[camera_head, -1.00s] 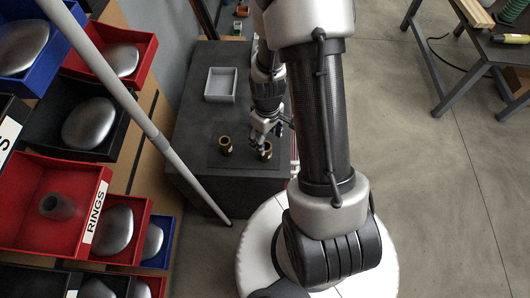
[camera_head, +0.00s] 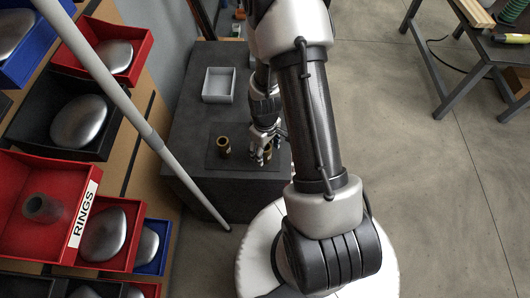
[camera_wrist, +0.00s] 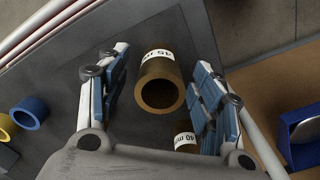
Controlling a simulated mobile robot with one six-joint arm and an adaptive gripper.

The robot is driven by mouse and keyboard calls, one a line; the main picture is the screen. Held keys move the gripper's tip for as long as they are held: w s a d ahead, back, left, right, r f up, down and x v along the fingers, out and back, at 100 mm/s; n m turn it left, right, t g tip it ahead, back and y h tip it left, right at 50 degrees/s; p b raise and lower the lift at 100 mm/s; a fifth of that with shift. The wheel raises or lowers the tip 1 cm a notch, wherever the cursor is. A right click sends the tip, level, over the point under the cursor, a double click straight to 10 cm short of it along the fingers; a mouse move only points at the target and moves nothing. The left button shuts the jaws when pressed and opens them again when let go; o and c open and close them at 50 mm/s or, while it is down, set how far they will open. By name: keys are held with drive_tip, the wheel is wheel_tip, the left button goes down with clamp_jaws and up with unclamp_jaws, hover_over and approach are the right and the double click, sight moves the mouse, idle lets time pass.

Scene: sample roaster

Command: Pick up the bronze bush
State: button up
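A bronze bush with a white "45" label (camera_wrist: 160,84) stands between the two fingers of my gripper (camera_wrist: 160,95) in the wrist view. The fingers are apart, with gaps visible on both sides of it. In the head view my gripper (camera_head: 262,147) is over the right bush, which it partly hides. A second bronze bush, labelled "40 mm" (camera_wrist: 184,140), is close to the right finger in the wrist view and partly covered by my gripper. A bush (camera_head: 224,146) also stands to the left of my gripper in the head view.
A grey open tray (camera_head: 219,85) sits farther back on the dark bench (camera_head: 190,125). Blue (camera_wrist: 31,112) and yellow (camera_wrist: 5,128) rings show at the wrist view's left. A slanted grey pole (camera_head: 150,138) and a rack with a red "RINGS" bin (camera_head: 85,212) stand at left.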

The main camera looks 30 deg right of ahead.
clamp_jaws()
idle(0.6)
